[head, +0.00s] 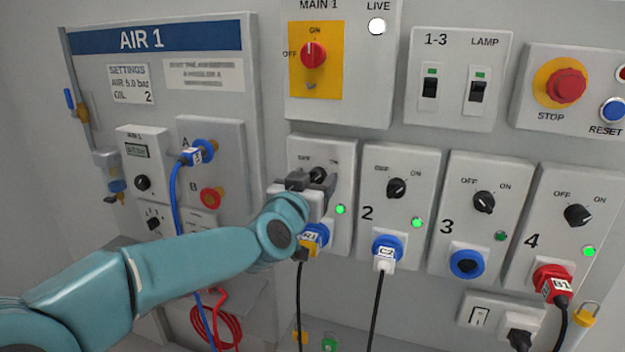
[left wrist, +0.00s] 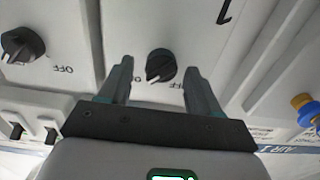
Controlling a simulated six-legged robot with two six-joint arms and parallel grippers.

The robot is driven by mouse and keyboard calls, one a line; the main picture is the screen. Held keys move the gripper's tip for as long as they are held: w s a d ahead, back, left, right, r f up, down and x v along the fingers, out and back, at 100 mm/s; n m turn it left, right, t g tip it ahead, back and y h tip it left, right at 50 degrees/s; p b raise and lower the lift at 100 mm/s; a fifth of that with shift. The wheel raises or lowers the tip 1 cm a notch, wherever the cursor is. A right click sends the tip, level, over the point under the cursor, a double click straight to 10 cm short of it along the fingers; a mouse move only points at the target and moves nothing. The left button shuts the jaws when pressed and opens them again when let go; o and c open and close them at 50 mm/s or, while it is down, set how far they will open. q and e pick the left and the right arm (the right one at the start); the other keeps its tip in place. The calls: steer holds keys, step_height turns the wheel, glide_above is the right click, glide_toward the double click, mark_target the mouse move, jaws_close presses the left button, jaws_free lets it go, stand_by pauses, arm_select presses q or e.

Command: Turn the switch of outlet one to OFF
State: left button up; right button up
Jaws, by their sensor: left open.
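The outlet one panel (head: 345,155) is left of the outlet two panel. In the left wrist view the switch (left wrist: 160,64) sits between the two spread, open fingers of my left gripper (left wrist: 158,72); I see no clear contact. That view is upside down, and the switch's white mark points down and slightly left, toward partly hidden letters. The green lamp (head: 340,209) of outlet one is lit. My right gripper is not in view.
A yellow plug (head: 309,243) with a black cable sits in outlet one's blue socket, just below my gripper. The outlet two switch (head: 397,188) is close on the right. The red MAIN 1 switch (head: 313,54) is above. The AIR 1 panel (head: 215,75) stands left.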

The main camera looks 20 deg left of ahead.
arm_select(q)
steer(key=shift+w, duration=0.1)
steer(key=c, duration=1)
steer(key=shift+c, duration=0.2)
steer(key=shift+f+n, duration=0.1)
steer(key=shift+n, duration=0.2)
steer(key=n+b, duration=0.1)
steer(key=n, duration=0.1)
steer(key=shift+a+n+b, duration=0.1)
steer(key=shift+n+b, duration=0.25)
steer(key=shift+n, duration=0.05)
steer(key=n+b, duration=0.2)
steer(key=n, duration=0.3)
steer(key=shift+f+n, duration=0.1)
steer(key=shift+n, duration=0.2)
steer(key=n+b, duration=0.1)
steer(key=n, duration=0.3)
steer(key=shift+a+b, duration=0.1)
steer(key=shift+b, duration=0.2)
steer(key=shift+n+b, duration=0.7)
steer(key=shift+n, duration=1.8)
